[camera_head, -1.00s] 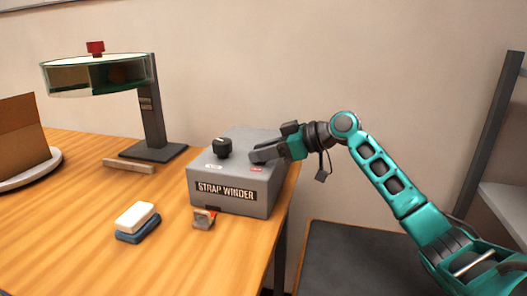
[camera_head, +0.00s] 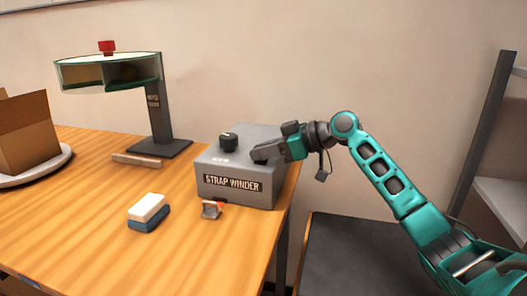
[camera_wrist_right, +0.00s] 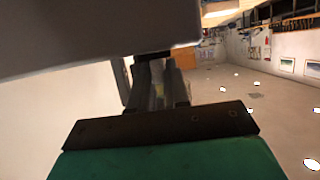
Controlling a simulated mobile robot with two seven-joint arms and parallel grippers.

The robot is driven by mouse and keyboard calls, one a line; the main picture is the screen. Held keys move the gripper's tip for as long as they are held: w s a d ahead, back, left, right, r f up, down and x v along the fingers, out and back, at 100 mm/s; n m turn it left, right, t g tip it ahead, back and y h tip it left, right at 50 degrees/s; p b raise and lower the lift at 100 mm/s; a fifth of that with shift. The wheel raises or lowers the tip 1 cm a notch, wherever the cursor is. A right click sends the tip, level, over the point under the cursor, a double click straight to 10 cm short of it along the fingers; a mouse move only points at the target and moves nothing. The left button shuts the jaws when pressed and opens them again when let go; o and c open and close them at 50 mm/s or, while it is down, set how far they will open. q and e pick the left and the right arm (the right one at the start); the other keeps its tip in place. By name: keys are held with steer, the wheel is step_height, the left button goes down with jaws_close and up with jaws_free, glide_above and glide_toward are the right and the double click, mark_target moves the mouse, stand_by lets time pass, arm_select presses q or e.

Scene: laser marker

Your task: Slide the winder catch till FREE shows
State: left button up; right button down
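The strap winder (camera_head: 240,165) is a grey box with a black "STRAP WINDER" plate on its front, standing near the table's right end. A black knob (camera_head: 228,142) and a small white label (camera_head: 219,160) are on its top. My right gripper (camera_head: 262,153) lies low over the right part of the top, its fingers pointing left. The catch and any FREE marking are not clear to see there; the fingers cover that area. In the right wrist view the fingers (camera_wrist_right: 157,82) sit close together beside a large grey surface. Their gap is unclear. My left gripper is out of view.
A white-and-blue block (camera_head: 148,211) and a small grey-and-orange piece (camera_head: 211,210) lie in front of the winder. A lamp-like stand (camera_head: 158,110) and a cardboard box (camera_head: 24,132) stand at left.

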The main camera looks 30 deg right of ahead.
steer(key=c, duration=1.2)
jaws_free()
steer(key=shift+s+a+f, duration=0.2)
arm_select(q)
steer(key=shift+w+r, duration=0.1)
arm_select(e)
steer(key=shift+o, duration=0.2)
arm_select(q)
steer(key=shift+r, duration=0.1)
arm_select(e)
steer(key=shift+d, duration=0.1)
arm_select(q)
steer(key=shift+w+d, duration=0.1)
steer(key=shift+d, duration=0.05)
arm_select(e)
steer(key=v, duration=1.3)
steer(key=shift+r, duration=0.2)
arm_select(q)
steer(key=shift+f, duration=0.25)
arm_select(e)
steer(key=shift+w, duration=0.1)
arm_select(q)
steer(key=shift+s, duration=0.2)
